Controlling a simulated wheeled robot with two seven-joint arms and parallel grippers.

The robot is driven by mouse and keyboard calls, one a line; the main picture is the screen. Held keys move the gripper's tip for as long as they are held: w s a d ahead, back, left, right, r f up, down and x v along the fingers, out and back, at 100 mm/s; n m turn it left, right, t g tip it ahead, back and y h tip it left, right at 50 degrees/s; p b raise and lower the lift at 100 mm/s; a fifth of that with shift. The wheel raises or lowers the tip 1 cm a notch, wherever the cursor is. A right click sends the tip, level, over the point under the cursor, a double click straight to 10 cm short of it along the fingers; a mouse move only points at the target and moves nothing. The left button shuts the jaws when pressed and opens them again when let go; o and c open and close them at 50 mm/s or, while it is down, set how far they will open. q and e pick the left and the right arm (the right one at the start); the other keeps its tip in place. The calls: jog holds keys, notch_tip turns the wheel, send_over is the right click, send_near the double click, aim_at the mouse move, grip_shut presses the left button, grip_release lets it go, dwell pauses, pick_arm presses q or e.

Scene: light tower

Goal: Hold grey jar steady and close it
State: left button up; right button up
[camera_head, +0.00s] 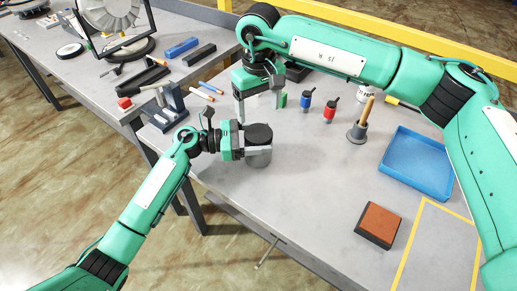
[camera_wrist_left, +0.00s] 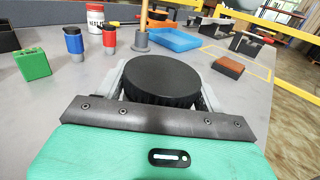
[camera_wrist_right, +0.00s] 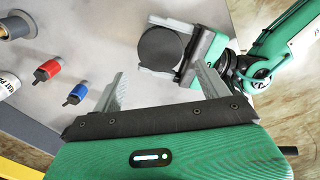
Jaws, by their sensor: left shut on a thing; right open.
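The grey jar (camera_head: 258,160) stands upright on the table, near its left edge. A round black lid (camera_head: 258,133) sits on top of it; how tight it is cannot be told. The lid's ribbed side shows in the left wrist view (camera_wrist_left: 162,82), and its flat top in the right wrist view (camera_wrist_right: 161,48). My left gripper (camera_head: 257,149) is shut on the jar from the side, just below the lid. My right gripper (camera_head: 260,106) is open and empty, behind the jar in the head view and apart from it. Its spread fingers also show in the right wrist view (camera_wrist_right: 155,85).
A blue bottle (camera_head: 305,101), a red bottle (camera_head: 330,110) and a green block (camera_wrist_left: 33,65) stand near my right gripper. A holder (camera_head: 357,133) with a wooden handle, a blue tray (camera_head: 418,160) and a brown-topped block (camera_head: 378,224) lie rightward. The table in front of the jar is clear.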

aim_at(258, 133)
notch_tip(258, 133, down, 8)
jog(key=shift+r, duration=0.1)
dwell(0.4)
jog(key=c, duration=0.8)
jog(key=m, duration=0.4)
jog(key=shift+m, duration=0.3)
jog(key=m, duration=0.5)
jog(key=shift+m, duration=0.3)
jog(key=o, duration=1.1)
jog(key=shift+c, duration=0.2)
jog(key=shift+a, duration=0.1)
